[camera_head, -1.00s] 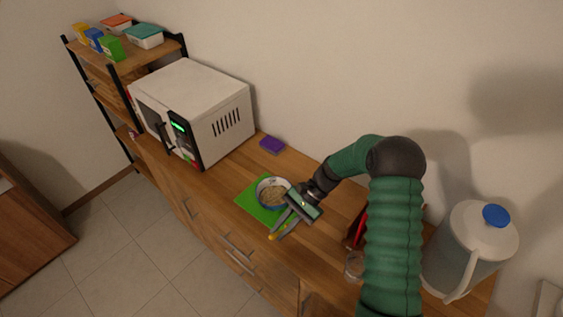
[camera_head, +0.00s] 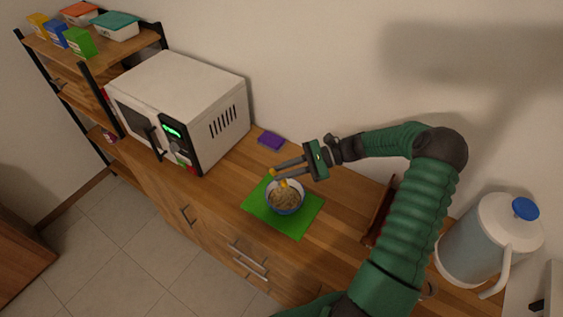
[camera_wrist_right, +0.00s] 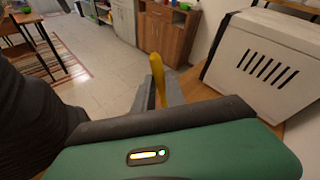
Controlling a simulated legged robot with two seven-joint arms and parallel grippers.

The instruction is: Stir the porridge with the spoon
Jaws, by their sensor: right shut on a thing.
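The bowl of porridge (camera_head: 285,198) stands upright on a green mat (camera_head: 293,226) on the wooden counter. My right gripper (camera_head: 278,167) is above the bowl's far rim, its fingers pointing left. It is shut on the yellow spoon (camera_head: 283,184), which shows as small yellow parts at the fingertips and above the porridge. The spoon also shows in the right wrist view (camera_wrist_right: 157,72), its yellow end sticking up between the fingers. I cannot tell if the spoon's lower end touches the porridge. My left gripper is not in view.
A white microwave (camera_head: 180,105) stands at the left of the counter, with a purple block (camera_head: 271,140) beside it. A shelf with boxes (camera_head: 85,45) is at the far left.

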